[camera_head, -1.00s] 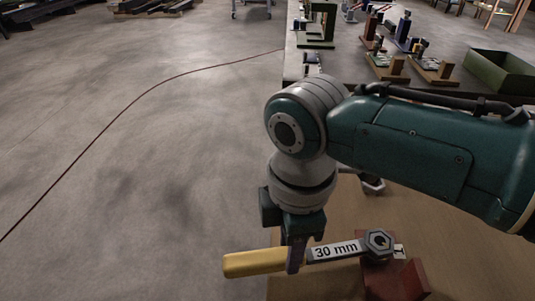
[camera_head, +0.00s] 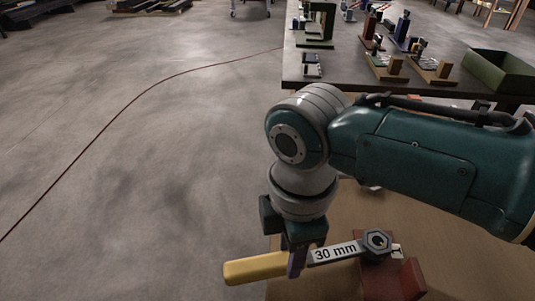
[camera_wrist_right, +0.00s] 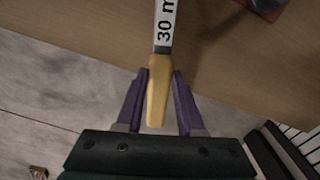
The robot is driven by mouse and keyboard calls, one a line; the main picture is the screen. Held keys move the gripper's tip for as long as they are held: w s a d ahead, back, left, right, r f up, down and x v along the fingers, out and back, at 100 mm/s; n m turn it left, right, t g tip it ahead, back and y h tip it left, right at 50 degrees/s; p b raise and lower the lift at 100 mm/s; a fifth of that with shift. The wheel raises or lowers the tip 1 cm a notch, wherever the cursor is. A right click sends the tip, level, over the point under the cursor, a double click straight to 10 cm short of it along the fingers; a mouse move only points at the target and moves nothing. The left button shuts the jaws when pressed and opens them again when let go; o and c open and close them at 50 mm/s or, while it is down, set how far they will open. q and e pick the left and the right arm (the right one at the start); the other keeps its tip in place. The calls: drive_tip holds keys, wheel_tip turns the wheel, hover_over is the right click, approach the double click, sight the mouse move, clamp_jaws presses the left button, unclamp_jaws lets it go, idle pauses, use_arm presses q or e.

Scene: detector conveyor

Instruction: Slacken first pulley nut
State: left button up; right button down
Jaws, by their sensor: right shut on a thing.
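A spanner marked 30 mm (camera_head: 336,252) has a yellow handle (camera_head: 250,269) and a grey ring end (camera_head: 377,241). The ring end sits around a nut on top of a red-brown block (camera_head: 405,283); how deep it sits is hard to tell. My right gripper (camera_head: 297,262) is shut on the handle, near where it meets the grey shank. In the right wrist view, the purple fingers of this gripper (camera_wrist_right: 160,88) stand on either side of the yellow handle (camera_wrist_right: 157,95). My left gripper is not in view.
The block stands on a light brown wooden top (camera_head: 335,284). Behind it is a dark table (camera_head: 340,75) with several small fixtures and a green tray (camera_head: 497,73). The grey floor to the left is open, with a thin cable (camera_head: 110,122) across it.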

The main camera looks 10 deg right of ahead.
drive_tip(key=shift+s+r+n+p, duration=0.1)
drive_tip(key=shift+s+n+p, duration=0.45)
drive_tip(key=shift+s, duration=0.2)
drive_tip(key=shift+s+d+n+p, duration=0.2)
drive_tip(key=shift+s+n+p, duration=0.4)
drive_tip(key=shift+p, duration=0.2)
drive_tip(key=shift+s+d+n+p, duration=0.1)
drive_tip(key=shift+s+n+p, duration=0.25)
drive_tip(key=shift+s, duration=0.15)
drive_tip(key=shift+s, duration=0.1)
